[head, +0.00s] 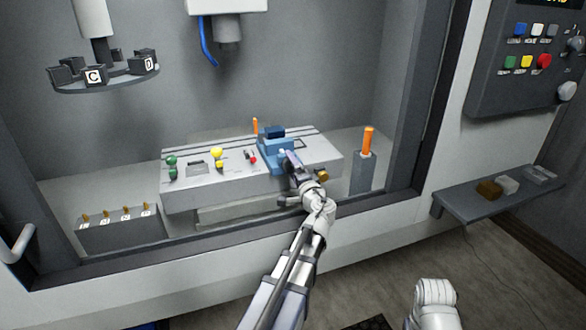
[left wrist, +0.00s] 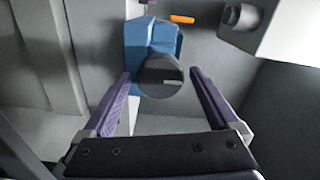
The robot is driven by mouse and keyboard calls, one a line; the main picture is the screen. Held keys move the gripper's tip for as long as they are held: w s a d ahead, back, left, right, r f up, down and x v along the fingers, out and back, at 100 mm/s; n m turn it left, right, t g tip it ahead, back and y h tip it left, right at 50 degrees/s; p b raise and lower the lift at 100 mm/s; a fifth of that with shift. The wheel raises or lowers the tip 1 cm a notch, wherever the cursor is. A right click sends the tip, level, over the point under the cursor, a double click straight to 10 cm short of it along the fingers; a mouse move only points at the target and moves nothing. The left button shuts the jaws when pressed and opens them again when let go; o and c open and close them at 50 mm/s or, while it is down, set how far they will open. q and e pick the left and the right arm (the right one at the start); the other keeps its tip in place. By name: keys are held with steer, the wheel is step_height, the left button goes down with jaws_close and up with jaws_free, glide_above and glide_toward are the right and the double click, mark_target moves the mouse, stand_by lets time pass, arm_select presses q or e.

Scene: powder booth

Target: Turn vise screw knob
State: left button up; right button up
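The blue vise (head: 274,148) sits on the grey machine table inside the booth; it also shows in the left wrist view (left wrist: 150,42). Its screw knob (left wrist: 163,76) is a dark round disc with a pale mark on its face. In the head view the knob is hidden behind my gripper. My left gripper (head: 290,158) is at the vise's front. In the left wrist view its purple fingers (left wrist: 160,80) are open, one on each side of the knob, with visible gaps. I cannot tell whether the tips reach past the knob's face. My right gripper is out of view.
The table (head: 185,193) carries green, yellow and red knobs left of the vise. An orange-handled tool (head: 368,140) stands in a grey holder at right. A tool carousel (head: 105,85) and spindle hang above. The booth's front sill (head: 200,245) runs below my left arm.

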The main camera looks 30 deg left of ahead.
arm_select(q)
steer(key=v, duration=0.7)
steer(key=shift+s+d, duration=0.25)
steer(key=shift+s, duration=0.05)
stand_by(0.5)
